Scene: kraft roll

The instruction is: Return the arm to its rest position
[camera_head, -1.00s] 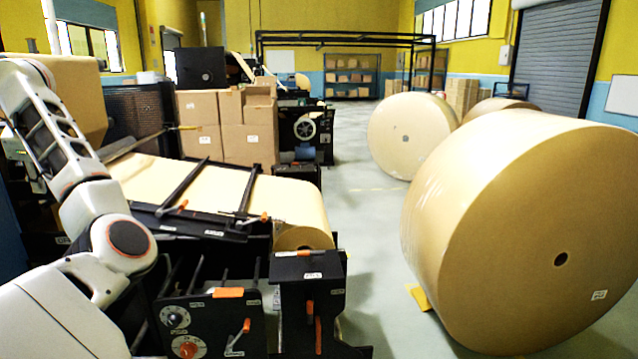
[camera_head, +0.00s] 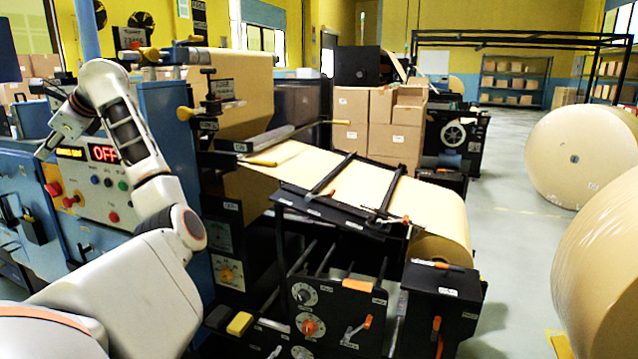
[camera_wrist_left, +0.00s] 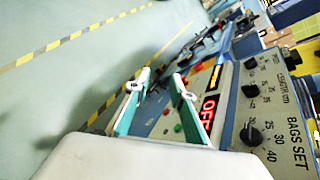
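My left arm (camera_head: 128,140) rises from the lower left and bends over at the top, in front of the blue machine's control panel. My left gripper (camera_head: 44,150) points down and left there, small and partly unclear. In the left wrist view, its two fingers (camera_wrist_left: 157,86) stand apart with nothing between them, so it is open. The control panel (camera_head: 100,182) has a display reading OFF, which also shows on the panel in the left wrist view (camera_wrist_left: 228,100). My right gripper is not in view.
The machine with brown paper (camera_head: 300,165) fills the middle. Stacked cartons (camera_head: 395,125) stand behind it. Large paper rolls (camera_head: 583,155) stand at the right. In the left wrist view, open grey floor (camera_wrist_left: 75,90) with yellow-black tape lies left of the fingers.

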